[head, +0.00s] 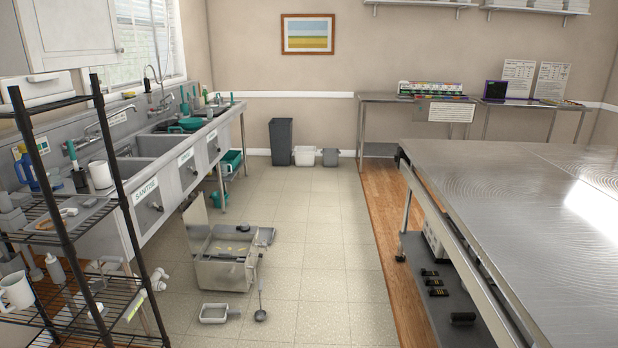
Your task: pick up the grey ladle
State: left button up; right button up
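A grey ladle (260,315) is low down near the floor in the head view, at the lower middle. Its dark bowl is towards me and its thin handle runs away beside the right side of a metal box (222,272). I cannot tell whether the handle lies flat or leans on the box. Neither of my grippers is in view.
A small white tray with a handle (214,313) lies left of the ladle. A black wire rack (105,270) and a three-basin sink (160,185) stand on the left. A large metal table (520,200) fills the right. Tiled floor (325,250) between is clear.

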aim_at(260, 315)
jog(key=i, duration=1.6)
jog(key=i+l+u, duration=0.15)
jog(key=i+u, duration=0.15)
jog(key=i, duration=0.2)
jog(key=i+l+u, duration=0.25)
jog(key=i, duration=0.25)
jog(key=i+l+u, duration=0.3)
jog(key=i+l, duration=0.1)
jog(key=i, duration=0.1)
